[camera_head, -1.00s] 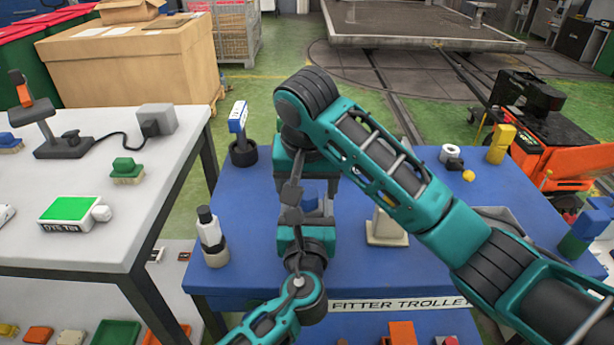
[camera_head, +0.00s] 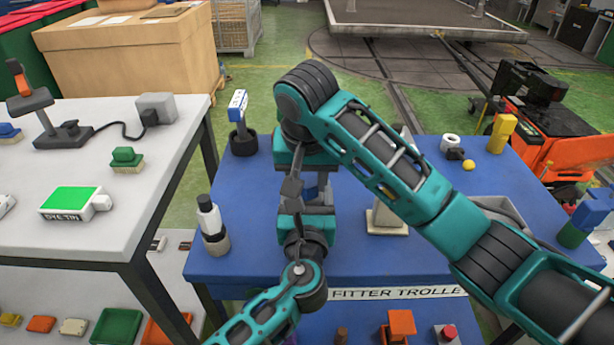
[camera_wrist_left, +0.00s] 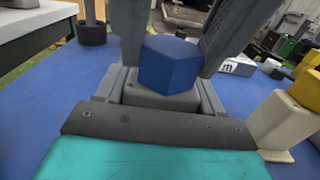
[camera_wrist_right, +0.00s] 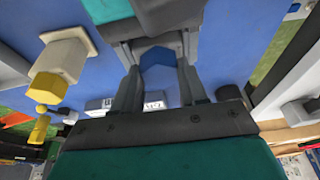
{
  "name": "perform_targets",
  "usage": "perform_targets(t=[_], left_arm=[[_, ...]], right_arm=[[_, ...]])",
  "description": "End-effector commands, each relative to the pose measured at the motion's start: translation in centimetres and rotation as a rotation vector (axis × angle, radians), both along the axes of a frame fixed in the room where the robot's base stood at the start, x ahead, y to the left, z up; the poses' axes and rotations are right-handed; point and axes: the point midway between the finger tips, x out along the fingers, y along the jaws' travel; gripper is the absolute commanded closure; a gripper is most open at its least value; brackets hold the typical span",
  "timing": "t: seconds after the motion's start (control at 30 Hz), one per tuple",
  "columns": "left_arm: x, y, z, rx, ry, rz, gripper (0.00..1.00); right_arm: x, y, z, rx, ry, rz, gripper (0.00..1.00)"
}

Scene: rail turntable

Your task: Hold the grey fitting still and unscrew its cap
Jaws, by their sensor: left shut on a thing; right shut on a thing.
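The grey fitting (camera_wrist_left: 160,98) stands upright on the blue trolley top and bears a blue six-sided cap (camera_wrist_left: 168,63). My left gripper (camera_wrist_left: 158,84) is shut around the grey body, low down. My right gripper (camera_wrist_right: 160,72) comes from above, its two fingers on either side of the blue cap, shut on it. The cap also shows in the right wrist view (camera_wrist_right: 160,82). In the head view my arms hide most of the fitting; only a bit of blue shows between the grippers. I cannot tell whether the cap sits tight or has turned.
A cream block (camera_head: 388,219) with a yellow top (camera_wrist_left: 305,88) stands close right of the fitting. A white bottle (camera_head: 210,220) is at the trolley's left front, a dark cup (camera_head: 243,142) behind. A white table (camera_head: 100,225) flanks the left. Blue surface between is clear.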

Motion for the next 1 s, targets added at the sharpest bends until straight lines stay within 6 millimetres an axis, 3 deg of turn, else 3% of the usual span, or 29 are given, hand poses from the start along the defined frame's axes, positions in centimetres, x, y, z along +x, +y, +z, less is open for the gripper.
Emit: perform_targets(t=[0.1, 0.2, 0.6, 1.0], left_arm=[[0.01, 0.01, 0.01, 0.000, 0.000, 0.000, 0.87], [0.01, 0.01, 0.01, 0.000, 0.000, 0.000, 0.87], [0.00, -0.01, 0.01, 0.000, 0.000, -0.001, 0.87], [-0.01, -0.03, 0.01, 0.000, 0.000, -0.001, 0.87]], right_arm=[[0.00, 0.01, 0.02, 0.001, -0.001, 0.001, 0.94], [0.02, -0.06, 0.02, 0.001, 0.000, 0.045, 0.95], [0.07, -0.25, 0.00, 0.000, 0.000, 0.501, 0.95], [0.08, -0.28, -0.01, 0.000, 0.000, 0.554, 0.95]])
